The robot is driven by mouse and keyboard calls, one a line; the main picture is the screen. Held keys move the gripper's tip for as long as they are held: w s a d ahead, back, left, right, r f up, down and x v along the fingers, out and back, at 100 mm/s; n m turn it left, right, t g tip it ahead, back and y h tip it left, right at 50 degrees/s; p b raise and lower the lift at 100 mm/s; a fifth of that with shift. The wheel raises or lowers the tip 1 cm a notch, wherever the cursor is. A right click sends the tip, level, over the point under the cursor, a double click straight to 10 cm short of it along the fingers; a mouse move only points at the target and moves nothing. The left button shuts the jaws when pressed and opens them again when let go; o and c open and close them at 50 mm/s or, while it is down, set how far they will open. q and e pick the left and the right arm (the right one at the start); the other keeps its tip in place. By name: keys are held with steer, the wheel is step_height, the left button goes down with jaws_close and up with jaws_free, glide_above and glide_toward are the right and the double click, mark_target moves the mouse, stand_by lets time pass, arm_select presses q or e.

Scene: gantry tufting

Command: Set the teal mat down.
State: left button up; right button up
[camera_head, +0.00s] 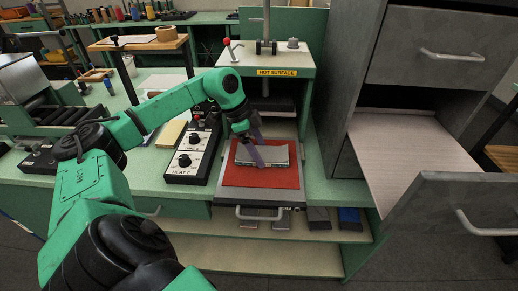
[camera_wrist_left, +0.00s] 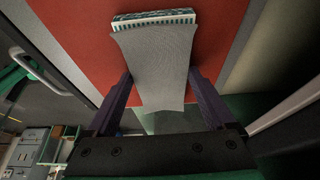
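The teal mat (camera_head: 271,153) shows a grey backing on top and a thin teal-and-white edge. It is level or nearly so, at or just above the red pad (camera_head: 232,178) of the pulled-out press tray. I cannot tell whether it touches the pad. My left gripper (camera_head: 256,146) comes down over it, with one purple finger on the near side and one on the far side. In the left wrist view the mat (camera_wrist_left: 160,62) lies between the two fingers (camera_wrist_left: 160,82), which meet its edges. My right gripper is not in view.
The press (camera_head: 262,56) with a yellow "HOT SURFACE" label (camera_head: 277,72) stands behind the tray. A control box with knobs (camera_head: 190,158) is left of the tray. A grey cabinet with an open drawer (camera_head: 455,205) is at the right. Several small blocks lie on the shelf below.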

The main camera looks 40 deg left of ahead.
arm_select(q)
steer(key=shift+o, duration=0.2)
steer(key=shift+r, duration=0.1)
steer(key=v, duration=1.2)
steer(key=shift+p, duration=0.4)
